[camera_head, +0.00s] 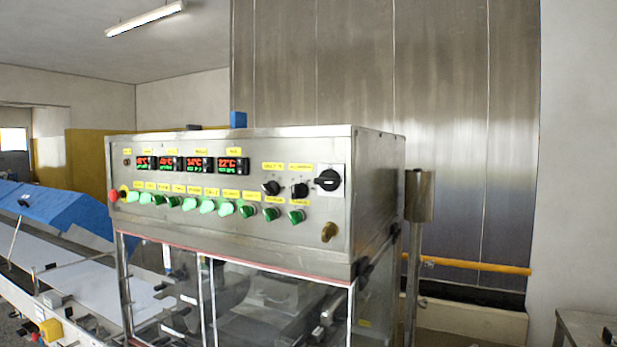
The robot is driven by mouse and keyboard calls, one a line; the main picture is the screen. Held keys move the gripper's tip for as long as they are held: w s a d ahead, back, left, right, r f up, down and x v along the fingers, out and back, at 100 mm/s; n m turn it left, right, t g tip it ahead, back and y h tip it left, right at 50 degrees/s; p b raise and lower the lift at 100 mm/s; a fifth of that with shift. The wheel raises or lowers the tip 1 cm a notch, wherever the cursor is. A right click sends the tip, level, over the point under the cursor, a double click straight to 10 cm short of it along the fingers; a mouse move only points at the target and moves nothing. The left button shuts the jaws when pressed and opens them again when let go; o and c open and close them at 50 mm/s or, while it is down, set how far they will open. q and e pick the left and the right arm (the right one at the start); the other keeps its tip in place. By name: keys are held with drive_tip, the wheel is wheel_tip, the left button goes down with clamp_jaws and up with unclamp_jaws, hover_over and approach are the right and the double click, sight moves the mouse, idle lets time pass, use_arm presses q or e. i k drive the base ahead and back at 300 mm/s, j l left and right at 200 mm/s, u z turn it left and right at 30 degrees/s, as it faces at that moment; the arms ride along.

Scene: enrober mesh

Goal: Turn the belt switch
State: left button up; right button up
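A steel control panel (235,243) faces me on top of the enrober machine. It carries a large black rotary switch (328,180) on a pale plate at its upper right. Two smaller black knobs, one at the left (270,188) and one at the right (299,190), sit beside it under yellow labels. The labels are too small to read, so I cannot tell which one is the belt switch. A row of green buttons (207,206) runs across the panel, with a red emergency button (114,195) at its left end. Neither gripper is in view.
Red-lit displays (187,163) line the panel's top. Clear guard panels (270,305) enclose the machine below. A conveyor (90,285) with a blue cover (70,212) extends left. A steel post (416,240) and yellow pipe (480,264) stand right. A metal table (590,325) is at lower right.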

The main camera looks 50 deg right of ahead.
sight(206, 206)
drive_tip(key=z, duration=1.35)
